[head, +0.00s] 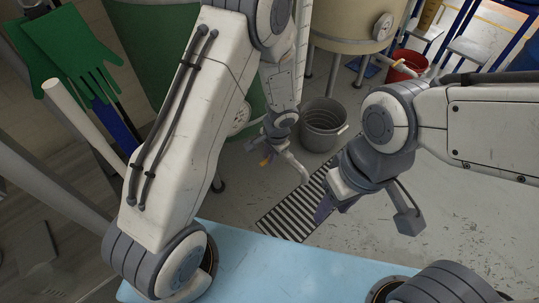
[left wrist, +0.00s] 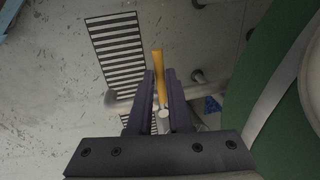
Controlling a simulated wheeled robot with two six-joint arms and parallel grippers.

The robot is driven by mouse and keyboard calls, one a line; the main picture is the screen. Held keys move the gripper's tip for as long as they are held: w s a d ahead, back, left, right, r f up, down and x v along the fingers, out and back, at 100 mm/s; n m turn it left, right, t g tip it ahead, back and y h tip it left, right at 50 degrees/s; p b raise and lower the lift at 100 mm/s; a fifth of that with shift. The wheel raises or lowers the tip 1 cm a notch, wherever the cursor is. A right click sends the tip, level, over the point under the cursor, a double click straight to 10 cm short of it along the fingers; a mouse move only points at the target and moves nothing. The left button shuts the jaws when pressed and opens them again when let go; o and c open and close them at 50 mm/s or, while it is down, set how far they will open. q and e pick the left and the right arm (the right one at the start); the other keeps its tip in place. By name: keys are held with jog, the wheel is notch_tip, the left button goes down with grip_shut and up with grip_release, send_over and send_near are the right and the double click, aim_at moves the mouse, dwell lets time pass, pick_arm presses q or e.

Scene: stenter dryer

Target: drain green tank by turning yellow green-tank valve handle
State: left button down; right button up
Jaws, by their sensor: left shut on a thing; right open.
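The green tank (head: 150,40) stands behind my left arm, which hides much of it. It also shows at the right of the left wrist view (left wrist: 285,140). My left gripper (head: 264,156) is low beside the tank. The yellow valve handle (left wrist: 158,64) lies between its two purple fingers, which are shut on it. The handle's end sticks out beyond the fingertips. In the head view, only a small bit of yellow shows at the gripper. My right gripper (head: 325,206) is open and empty, above the striped floor panel.
A grey bucket (head: 322,128) stands on the floor near my left gripper. The striped floor panel (head: 283,221) lies in front of it. A beige tank (head: 345,25) and a red bucket (head: 404,66) are farther back. Green gloves (head: 70,45) hang at left. The right floor is clear.

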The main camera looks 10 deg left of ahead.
pick_arm(q)
jog(key=shift+w, duration=0.15)
jog(key=c, duration=0.8)
grip_release()
jog(key=shift+c, duration=0.2)
jog(key=shift+r, duration=0.1)
notch_tip(320, 180, up, 10)
jog(key=s+d+p, duration=0.1)
jog(key=p, duration=0.4)
jog(key=shift+d, duration=0.3)
jog(key=shift+s, duration=0.1)
